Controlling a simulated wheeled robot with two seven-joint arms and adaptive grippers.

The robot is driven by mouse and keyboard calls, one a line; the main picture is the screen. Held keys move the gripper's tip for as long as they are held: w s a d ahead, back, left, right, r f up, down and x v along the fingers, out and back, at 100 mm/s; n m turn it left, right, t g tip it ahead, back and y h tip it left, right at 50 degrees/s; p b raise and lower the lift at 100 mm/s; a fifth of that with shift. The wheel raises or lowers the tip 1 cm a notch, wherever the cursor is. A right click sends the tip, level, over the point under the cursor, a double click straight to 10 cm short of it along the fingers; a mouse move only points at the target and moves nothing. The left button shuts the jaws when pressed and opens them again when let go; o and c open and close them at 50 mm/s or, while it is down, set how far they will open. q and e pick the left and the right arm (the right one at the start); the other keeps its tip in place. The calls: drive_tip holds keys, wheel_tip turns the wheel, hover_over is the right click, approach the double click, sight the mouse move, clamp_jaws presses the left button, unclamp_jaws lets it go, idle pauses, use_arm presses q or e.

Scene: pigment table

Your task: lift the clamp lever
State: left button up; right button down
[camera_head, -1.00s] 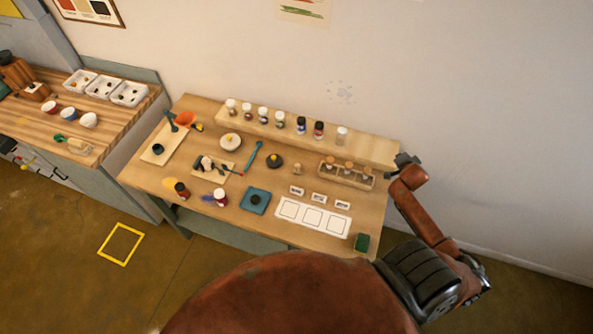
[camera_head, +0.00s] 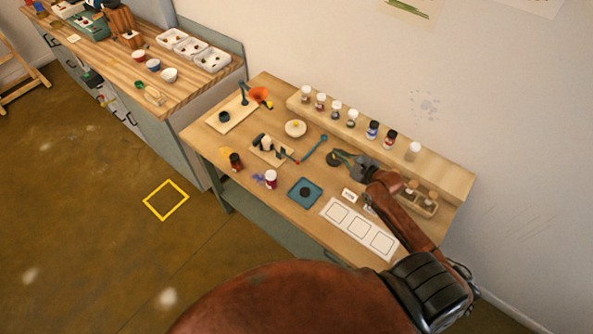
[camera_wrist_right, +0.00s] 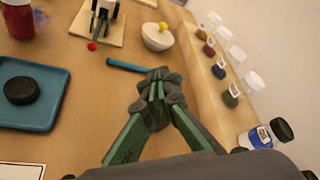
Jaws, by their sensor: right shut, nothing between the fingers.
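The toggle clamp (camera_head: 266,144) sits on a small pale board (camera_head: 283,157) at the middle left of the table. Its lever ends in a red tip (camera_head: 297,161), which lies low, close to the board's edge. In the right wrist view the clamp's lever is at the top, with its red tip (camera_wrist_right: 92,46) pointing toward the camera. My right gripper (camera_wrist_right: 155,82) is shut and empty. It is above the table, to the right of the clamp and apart from it. It also shows in the head view (camera_head: 337,156). My left gripper is not in view.
A teal tool (camera_head: 312,150) lies between clamp and gripper. A white lidded pot (camera_head: 295,128) stands behind the clamp. A teal tray (camera_head: 305,188) and a red jar (camera_head: 271,179) are in front. Jars line the raised back shelf (camera_head: 440,172).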

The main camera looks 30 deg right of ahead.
sight(303, 170)
drive_tip(key=a+f+b, duration=0.1)
drive_tip(key=a+f, duration=0.1)
drive_tip(key=a, duration=0.1)
drive_tip(key=s+a+f+m+y+b, duration=0.1)
drive_tip(key=a+f, duration=0.1)
drive_tip(key=a+f+m+y+b, duration=0.1)
drive_tip(key=a+f, duration=0.2)
drive_tip(key=shift+s+a+f+b, duration=0.1)
drive_tip(key=shift+s+a+b, duration=0.2)
drive_tip(key=shift+s+a, duration=0.1)
drive_tip(key=shift+w+a+m, duration=0.2)
drive_tip(key=shift+a+m, duration=0.05)
drive_tip(key=shift+m, duration=0.05)
drive_tip(key=x, duration=0.9)
drive_tip(key=shift+w, duration=0.2)
